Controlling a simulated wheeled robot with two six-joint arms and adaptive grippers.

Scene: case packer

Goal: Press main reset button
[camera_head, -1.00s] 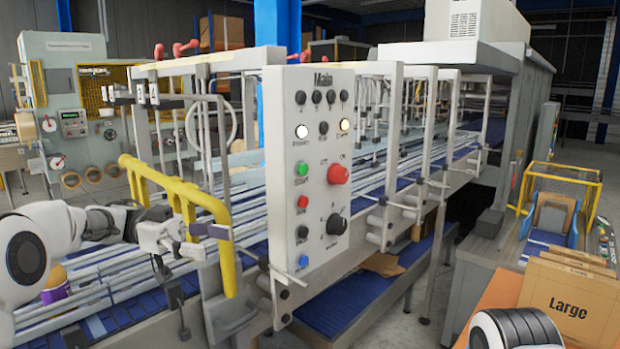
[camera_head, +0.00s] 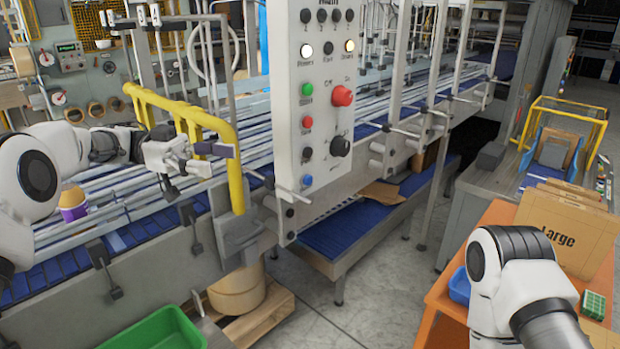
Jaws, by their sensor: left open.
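The main control panel (camera_head: 325,65) is a white upright plate with lamps, buttons and knobs. Its left column holds a green button (camera_head: 307,89), a red button (camera_head: 307,121), a black button (camera_head: 307,153) and a blue button (camera_head: 307,180) at the bottom. A red mushroom button (camera_head: 342,95) and a black rotary knob (camera_head: 340,146) are to their right. The small labels are too blurred to tell which is reset. My left gripper (camera_head: 215,160) is open and empty, left of the panel and apart from it, by the yellow rail. My right arm shows at lower right; its gripper is out of view.
A yellow rail (camera_head: 235,165) stands between my left gripper and the panel. Blue conveyors run behind and below. A green bin (camera_head: 155,332) is at the bottom. An orange table (camera_head: 440,290) with a Large carton (camera_head: 565,235) stands at right. Bare floor lies between.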

